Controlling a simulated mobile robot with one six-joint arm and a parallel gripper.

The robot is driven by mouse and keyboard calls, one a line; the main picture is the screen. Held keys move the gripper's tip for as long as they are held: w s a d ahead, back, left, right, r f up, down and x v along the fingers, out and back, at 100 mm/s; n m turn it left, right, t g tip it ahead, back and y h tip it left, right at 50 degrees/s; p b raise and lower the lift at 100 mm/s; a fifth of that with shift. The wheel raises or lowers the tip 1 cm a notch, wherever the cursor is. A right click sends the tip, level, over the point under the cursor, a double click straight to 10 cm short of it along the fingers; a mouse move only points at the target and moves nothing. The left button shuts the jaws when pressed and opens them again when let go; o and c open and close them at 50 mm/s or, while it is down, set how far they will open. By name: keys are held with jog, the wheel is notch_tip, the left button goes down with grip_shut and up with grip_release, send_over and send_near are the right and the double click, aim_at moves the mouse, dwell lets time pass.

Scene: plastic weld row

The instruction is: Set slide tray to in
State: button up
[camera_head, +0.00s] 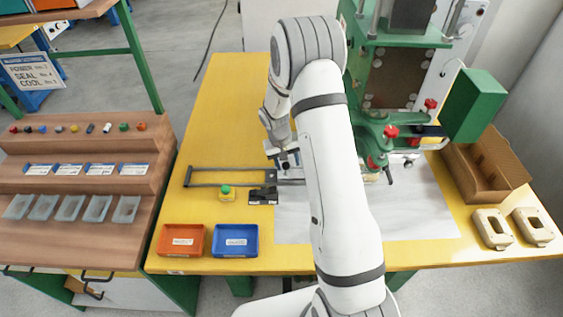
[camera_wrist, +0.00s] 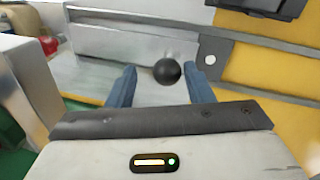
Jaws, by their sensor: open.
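The slide tray shows as a light grey metal plate (camera_wrist: 120,45) with a round black knob (camera_wrist: 167,71) in the wrist view. In the head view only a small part of the tray area shows beside my arm, at the right end of a dark rail frame (camera_head: 225,169). My gripper (camera_wrist: 165,82) is open, with its two blue fingers on either side of the knob. I cannot tell whether a finger touches it. In the head view my gripper (camera_head: 287,163) is over the right part of the rails, and my arm hides much of the tray and press base.
A green press (camera_head: 385,150) with red knobs stands right of my arm. A green-topped button (camera_head: 227,190) and a black block (camera_head: 263,196) sit in front of the rails. Red (camera_head: 181,241) and blue (camera_head: 236,241) bins lie at the table's front edge. A cardboard box (camera_head: 470,185) is at right.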

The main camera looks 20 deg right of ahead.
jog(key=shift+a, duration=0.15)
jog(key=shift+a+r+b, duration=0.15)
jog(key=shift+a+r, duration=0.1)
jog(key=shift+r, duration=1)
jog(key=shift+a+r+b, duration=0.15)
jog(key=shift+a+r, duration=0.05)
jog(key=shift+r, duration=1.1)
jog(key=shift+a+r+b, duration=0.15)
jog(key=shift+a+r, duration=0.1)
jog(key=shift+r, duration=1)
